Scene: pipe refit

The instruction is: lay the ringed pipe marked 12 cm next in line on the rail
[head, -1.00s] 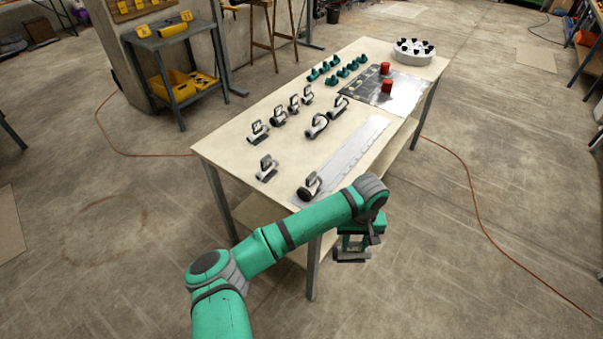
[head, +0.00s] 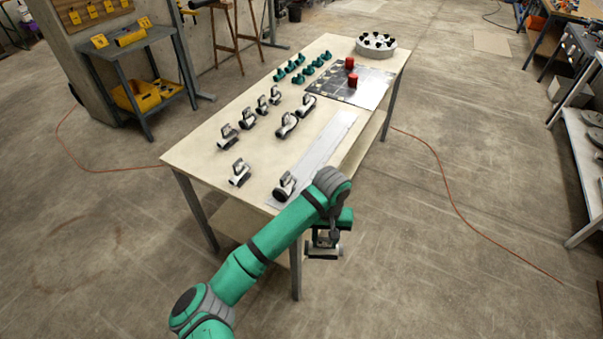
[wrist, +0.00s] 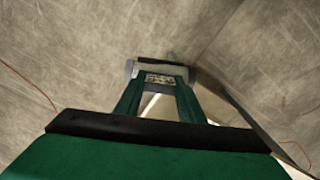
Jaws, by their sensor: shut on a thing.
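My gripper (head: 326,233) is shut on a pale pipe (head: 322,254) and holds it off the table's near right edge, over the floor. In the wrist view my gripper (wrist: 160,85) has its fingers closed on the pipe's handle. The pipe (wrist: 135,68) lies across beyond the fingertips. A small label shows between the fingers, but I cannot read it, and I cannot make out rings. The rail (head: 325,145) is a long pale strip along the table's right side. One pipe with a dark end (head: 285,186) lies at its near end.
Several other handled pipes, such as one at the near left (head: 239,174), stand on the table (head: 205,160) left of the rail. Farther back are green pieces (head: 300,78), a dark-and-silver plate (head: 372,92) with two red cylinders, and a round white tray (head: 376,52).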

